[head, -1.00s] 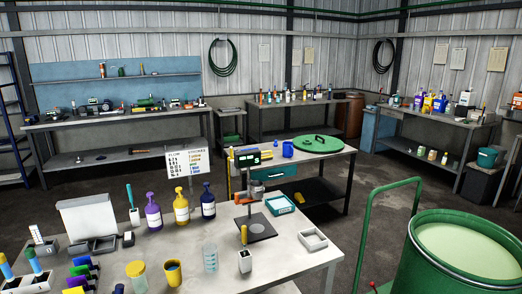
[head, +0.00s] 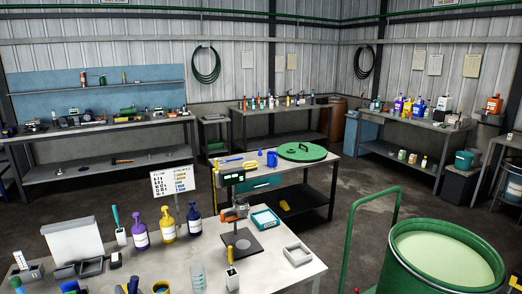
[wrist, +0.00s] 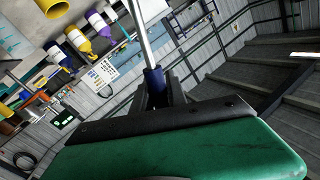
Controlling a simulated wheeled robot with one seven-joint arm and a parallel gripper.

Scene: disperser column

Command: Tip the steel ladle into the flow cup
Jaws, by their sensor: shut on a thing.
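In the wrist view my gripper (wrist: 152,100) is shut on the blue grip of the steel ladle (wrist: 143,40). The ladle's bright rod runs up out of the top of the picture, so its bowl is hidden. The head view shows neither my gripper nor the ladle. On the near bench a stand with an orange holder (head: 236,213) rises from a dark square plate. I cannot clearly make out the flow cup there. A yellow cup (head: 161,287) is cut off at the bottom edge, left of the stand.
Purple, yellow and dark blue pump bottles (head: 167,224) stand on the near bench (head: 290,279). A clear beaker (head: 198,276), a grey tray (head: 297,254) and a teal tray (head: 265,219) are there too. A green drum (head: 440,262) of pale liquid stands at right, beside a green rail (head: 352,232).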

